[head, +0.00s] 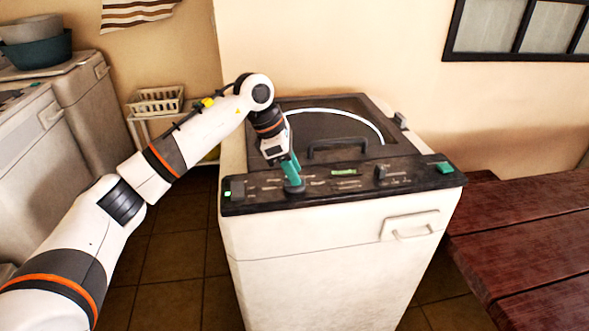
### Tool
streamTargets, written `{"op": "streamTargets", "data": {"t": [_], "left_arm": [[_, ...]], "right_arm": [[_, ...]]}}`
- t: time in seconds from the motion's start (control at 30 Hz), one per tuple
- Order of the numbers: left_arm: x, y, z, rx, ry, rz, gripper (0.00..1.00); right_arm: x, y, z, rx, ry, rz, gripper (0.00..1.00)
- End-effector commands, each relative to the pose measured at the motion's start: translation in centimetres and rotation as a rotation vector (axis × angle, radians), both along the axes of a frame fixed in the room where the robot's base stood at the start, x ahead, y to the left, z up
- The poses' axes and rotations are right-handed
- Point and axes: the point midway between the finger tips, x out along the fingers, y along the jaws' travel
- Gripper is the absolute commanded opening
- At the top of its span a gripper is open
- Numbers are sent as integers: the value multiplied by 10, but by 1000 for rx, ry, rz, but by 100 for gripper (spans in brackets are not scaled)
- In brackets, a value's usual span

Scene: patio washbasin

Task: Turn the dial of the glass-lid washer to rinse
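The glass-lid washer (320,260) is a white top-loader in the middle of the head view. Its dark glass lid (335,128) is down, with a black handle across its front. A black control panel (340,197) runs along the front top edge. A dark round dial (294,187) sits left of centre on the panel, and a second dark knob (380,172) stands farther right. My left gripper (293,176) points down with its teal fingers at the left dial, seemingly touching it. The gap between the fingers is hidden. The dial markings are too small to read. My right gripper is not in view.
A red-brown wooden table (530,235) stands close on the right. Other white machines (45,150) stand at the left, with bowls (38,48) on the back one. A white basket (155,100) rests on a small stand behind my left arm. A wall is behind the washer.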

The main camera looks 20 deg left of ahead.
Motion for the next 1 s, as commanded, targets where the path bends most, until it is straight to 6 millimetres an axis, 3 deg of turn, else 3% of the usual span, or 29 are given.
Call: {"op": "streamTargets", "data": {"t": [0.1, 0.43, 0.67, 1.0], "left_arm": [[1, -4, -8, -1, 0, 0, 35], [2, -5, -11, -1, 0, 0, 35], [2, -4, -11, -1, 0, 0, 0], [2, -4, -11, -1, 0, -39, 0]], "right_arm": [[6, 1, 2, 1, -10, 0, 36], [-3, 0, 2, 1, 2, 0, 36], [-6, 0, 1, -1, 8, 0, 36], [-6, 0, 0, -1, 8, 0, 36]]}}
